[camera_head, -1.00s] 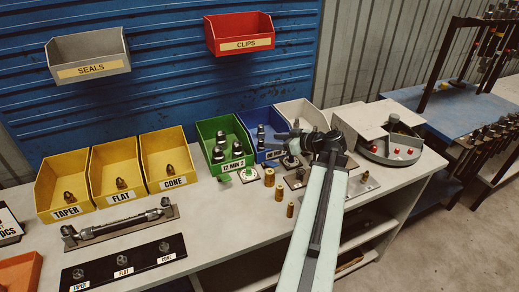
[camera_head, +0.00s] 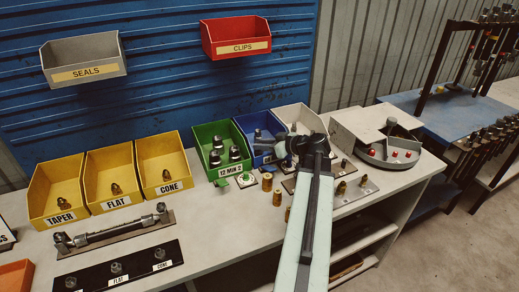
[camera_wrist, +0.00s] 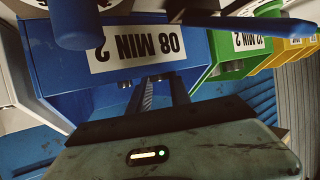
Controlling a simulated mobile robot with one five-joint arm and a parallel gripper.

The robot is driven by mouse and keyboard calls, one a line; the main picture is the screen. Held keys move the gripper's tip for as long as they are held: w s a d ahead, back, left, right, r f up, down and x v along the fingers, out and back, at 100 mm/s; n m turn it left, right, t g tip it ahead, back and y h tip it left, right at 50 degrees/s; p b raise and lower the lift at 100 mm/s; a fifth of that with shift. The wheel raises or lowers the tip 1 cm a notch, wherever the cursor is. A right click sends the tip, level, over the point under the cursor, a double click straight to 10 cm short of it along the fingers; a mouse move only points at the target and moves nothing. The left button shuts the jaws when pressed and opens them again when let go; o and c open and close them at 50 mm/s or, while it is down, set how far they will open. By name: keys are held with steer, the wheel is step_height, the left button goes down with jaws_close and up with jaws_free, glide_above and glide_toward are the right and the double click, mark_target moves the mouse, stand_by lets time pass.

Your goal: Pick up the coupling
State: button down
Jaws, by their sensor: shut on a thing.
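My gripper (camera_head: 288,150) is at the front of the blue bin (camera_head: 251,127), mostly hidden behind my wrist in the head view. In the wrist view, its two dark fingers (camera_wrist: 160,88) point toward the blue bin's front, under the upside-down label "08 MIN 2" (camera_wrist: 136,38). The fingers are shut on a small, narrow thing, which I take to be the coupling (camera_wrist: 148,95). Only a striped grey sliver of it shows between them. Dark couplings (camera_head: 259,135) stand in the blue bin. The green bin (camera_head: 212,132) holds several metal couplings (camera_head: 235,152).
Brass fittings (camera_head: 267,182) stand on the bench in front of the bins, close to my arm. A plate with fittings (camera_head: 362,188) and a round grey machine (camera_head: 385,150) are to the right. Yellow bins (camera_head: 110,180) and a hose fixture (camera_head: 115,236) are at left.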

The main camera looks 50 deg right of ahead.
step_height(320, 180, up, 10)
steer(key=p, duration=0.9)
steer(key=shift+p, duration=0.4)
